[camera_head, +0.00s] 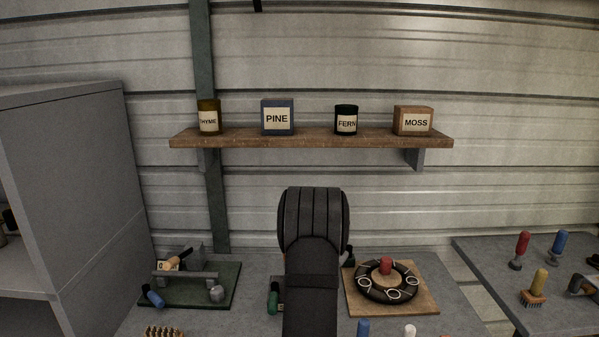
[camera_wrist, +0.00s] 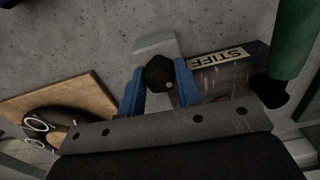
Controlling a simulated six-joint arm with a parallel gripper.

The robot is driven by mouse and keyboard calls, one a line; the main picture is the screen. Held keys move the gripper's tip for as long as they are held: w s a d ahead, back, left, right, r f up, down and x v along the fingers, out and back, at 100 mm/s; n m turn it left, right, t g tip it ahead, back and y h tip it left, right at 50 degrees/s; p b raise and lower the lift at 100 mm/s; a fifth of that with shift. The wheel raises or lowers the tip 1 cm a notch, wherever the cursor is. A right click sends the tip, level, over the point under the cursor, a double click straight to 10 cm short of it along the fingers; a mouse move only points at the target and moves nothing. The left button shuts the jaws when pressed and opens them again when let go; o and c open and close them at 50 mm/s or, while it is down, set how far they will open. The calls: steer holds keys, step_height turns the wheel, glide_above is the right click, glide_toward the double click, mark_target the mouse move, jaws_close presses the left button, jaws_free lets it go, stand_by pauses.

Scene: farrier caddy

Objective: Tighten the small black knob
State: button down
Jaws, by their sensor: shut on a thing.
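The small black knob (camera_wrist: 159,73) shows in the wrist view, on a light grey bracket (camera_wrist: 155,43). My gripper (camera_wrist: 159,88) has its two blue fingers on either side of the knob and is shut on it. A block with a label reading STIFF (camera_wrist: 220,62) lies just right of the fingers. In the head view my own arm hides the knob and my gripper.
A green-handled tool (camera_wrist: 292,45) is close on the right in the wrist view. A wooden board with a black ring (camera_head: 387,281) lies right of my arm. A green mat with a metal fixture (camera_head: 190,283) lies left. A shelf (camera_head: 310,138) holds labelled containers.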

steer(key=m, duration=0.3)
steer(key=shift+m, duration=0.3)
steer(key=shift+m, duration=0.3)
steer(key=m, duration=0.7)
steer(key=shift+f+m, duration=0.1)
steer(key=shift+m, duration=0.2)
